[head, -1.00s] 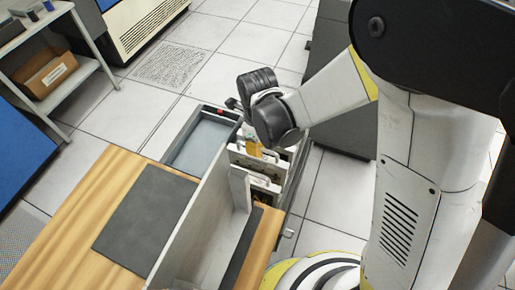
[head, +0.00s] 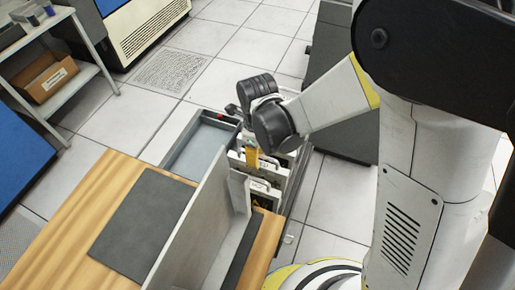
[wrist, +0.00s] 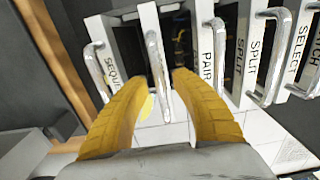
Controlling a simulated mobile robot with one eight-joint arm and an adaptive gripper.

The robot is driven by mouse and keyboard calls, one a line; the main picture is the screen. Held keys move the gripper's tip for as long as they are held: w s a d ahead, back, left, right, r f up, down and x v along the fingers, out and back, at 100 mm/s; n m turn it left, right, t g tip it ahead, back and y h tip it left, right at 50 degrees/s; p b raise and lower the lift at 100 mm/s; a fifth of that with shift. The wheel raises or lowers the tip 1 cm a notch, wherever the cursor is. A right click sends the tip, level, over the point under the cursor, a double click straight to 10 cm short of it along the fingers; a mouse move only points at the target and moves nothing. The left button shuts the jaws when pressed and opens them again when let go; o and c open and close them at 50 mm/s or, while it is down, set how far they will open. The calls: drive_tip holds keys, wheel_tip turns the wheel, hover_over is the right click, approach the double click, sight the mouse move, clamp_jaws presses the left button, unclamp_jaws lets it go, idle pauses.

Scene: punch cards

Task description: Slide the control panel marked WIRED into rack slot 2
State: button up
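My gripper (wrist: 163,82) has two yellow fingers, apart, on either side of a metal handle (wrist: 157,65) in the wrist view. The fingers look clear of the handle. The label of that handle's panel cannot be read. Other upright panels with handles stand beside it. Their labels read SEQUE… (wrist: 111,78) at left, then PAIR (wrist: 207,65), SPLIT, SPLIT and SELECT to the right. No WIRED label is legible. In the head view the yellow fingers (head: 252,158) hang over the row of panels (head: 262,188). Slot numbers are not visible.
A shelf with a cardboard box (head: 47,78) is at upper left. A dark cabinet (head: 345,125) stands behind the arm.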

wheel_tip(320, 180, up, 12)
drive_tip(key=shift+f, duration=0.15)
drive_tip(key=shift+s, duration=0.1)
idle(0.5)
